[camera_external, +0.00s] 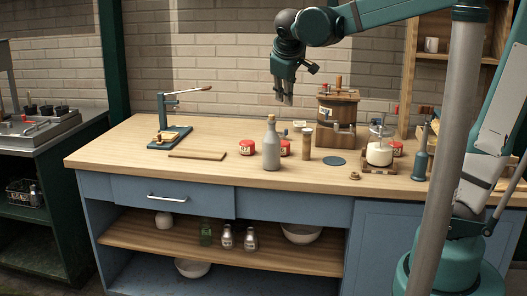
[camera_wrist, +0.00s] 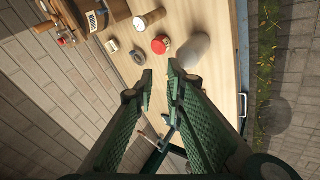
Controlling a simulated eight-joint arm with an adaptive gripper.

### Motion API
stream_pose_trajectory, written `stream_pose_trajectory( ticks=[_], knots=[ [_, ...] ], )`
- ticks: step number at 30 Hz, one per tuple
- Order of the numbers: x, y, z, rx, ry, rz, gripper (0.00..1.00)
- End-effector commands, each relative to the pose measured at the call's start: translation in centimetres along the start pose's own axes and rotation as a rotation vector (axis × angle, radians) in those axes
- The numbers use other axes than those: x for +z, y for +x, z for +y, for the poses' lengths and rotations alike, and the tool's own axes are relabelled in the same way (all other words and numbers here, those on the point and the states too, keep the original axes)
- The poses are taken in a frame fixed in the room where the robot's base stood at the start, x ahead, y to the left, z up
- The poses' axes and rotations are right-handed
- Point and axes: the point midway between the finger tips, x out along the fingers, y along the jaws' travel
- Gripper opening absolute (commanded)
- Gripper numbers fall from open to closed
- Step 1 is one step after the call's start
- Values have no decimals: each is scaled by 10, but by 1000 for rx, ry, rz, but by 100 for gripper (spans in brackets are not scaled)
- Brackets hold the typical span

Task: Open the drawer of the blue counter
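The blue counter (camera_external: 285,207) has a wooden top and stands across the middle of the external view. Its drawer (camera_external: 150,195) is at the upper left of the front and looks shut, with a pale metal bar handle (camera_external: 167,197). The handle also shows at the right in the wrist view (camera_wrist: 243,105). My gripper (camera_external: 284,98) hangs above the back of the counter, well above and to the right of the drawer, pointing down. In the wrist view its two green fingers (camera_wrist: 161,78) are apart with nothing between them.
A grey bottle (camera_external: 271,145), red tins (camera_external: 247,147), a wooden churn (camera_external: 337,115) and a glass jar (camera_external: 379,150) stand on the top. A blue lever press (camera_external: 170,135) and a flat board (camera_external: 197,154) are at the left. The space before the drawer looks clear.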

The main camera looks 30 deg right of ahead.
Motion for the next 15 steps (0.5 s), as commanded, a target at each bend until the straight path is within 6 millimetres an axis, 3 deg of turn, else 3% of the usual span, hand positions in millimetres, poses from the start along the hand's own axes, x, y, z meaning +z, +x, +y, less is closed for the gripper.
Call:
stream_pose_trajectory(
  ticks=[15],
  knots=[
    [-104,17,-27,166,-155,-19,13]
  ],
)
